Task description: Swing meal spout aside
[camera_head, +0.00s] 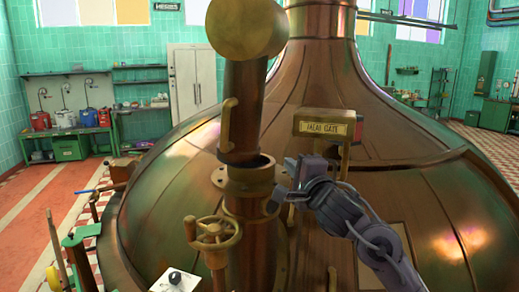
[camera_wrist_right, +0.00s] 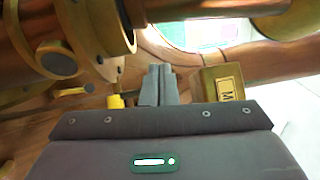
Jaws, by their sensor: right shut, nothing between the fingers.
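The meal spout (camera_head: 244,105) is a copper pipe with a round brass end at its top and a small brass handle (camera_head: 227,125) on its side. Its lower end is offset to the left over the open brass collar (camera_head: 250,178) of the standing pipe below. My right gripper (camera_head: 278,197) is just right of the collar, below the spout's lower end. In the wrist view its fingers (camera_wrist_right: 158,86) are together and empty, with the flanged pipe (camera_wrist_right: 125,25) at upper left. Whether they touch the collar I cannot tell. My left gripper is not in view.
A brass box lettered "MEAL GATE" (camera_head: 328,125) stands right of the spout, behind my right wrist. A brass handwheel (camera_head: 212,232) is left of the standing pipe. The big copper kettle dome (camera_head: 430,190) fills the background. Green benches line the far wall.

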